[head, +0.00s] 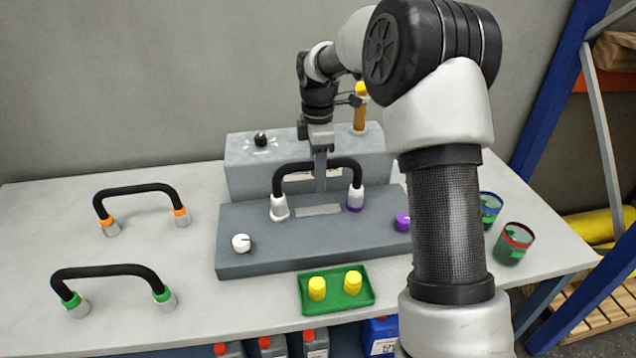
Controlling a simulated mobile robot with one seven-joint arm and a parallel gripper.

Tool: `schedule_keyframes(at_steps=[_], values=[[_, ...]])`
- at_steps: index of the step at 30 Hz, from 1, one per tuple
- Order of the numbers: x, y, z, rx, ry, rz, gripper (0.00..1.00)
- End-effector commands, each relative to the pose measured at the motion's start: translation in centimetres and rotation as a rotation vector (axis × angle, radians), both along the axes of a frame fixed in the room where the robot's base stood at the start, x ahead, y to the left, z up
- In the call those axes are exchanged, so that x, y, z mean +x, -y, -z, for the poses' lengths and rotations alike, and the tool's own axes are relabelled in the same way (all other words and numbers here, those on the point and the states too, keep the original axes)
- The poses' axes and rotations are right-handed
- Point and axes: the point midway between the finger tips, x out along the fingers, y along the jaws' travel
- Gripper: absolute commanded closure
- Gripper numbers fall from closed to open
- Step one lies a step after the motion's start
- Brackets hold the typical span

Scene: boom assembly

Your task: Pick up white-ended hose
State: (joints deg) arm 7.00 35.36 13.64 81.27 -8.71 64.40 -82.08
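The white-ended hose (294,170) is a black arch with pale ends. It stands upright on the grey block (240,215) in the middle of the table. Its left end (279,206) meets a white ring and its right end (355,196) meets a purple ring. My gripper (321,178) points down at the middle of the arch, and its finger overlaps the tube in the picture. Whether the fingers are around the tube, touching it, or closed cannot be told from this angle.
Hoses with orange ends (137,190) and green ends (106,270) stand at left. A white knob (241,243) and purple knob (403,221) are on the block. A green tray (363,298) holds two yellow pieces. Cups (513,244) stand at right. A grey box (240,165) stands behind.

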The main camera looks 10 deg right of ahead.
Motion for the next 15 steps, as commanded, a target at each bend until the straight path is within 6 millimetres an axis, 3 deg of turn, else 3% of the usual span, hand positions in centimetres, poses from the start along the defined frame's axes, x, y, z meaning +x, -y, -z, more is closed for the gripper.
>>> schedule_keyframes(at_steps=[3, 11, 15], values=[[-0.03, 0.03, 1.30, 0.000, -0.002, 0.000, 0.61], [0.01, 0.03, 1.48, 0.000, 0.000, 0.001, 0.61], [0.01, 0.03, 1.46, 0.000, 0.000, 0.001, 0.83]])
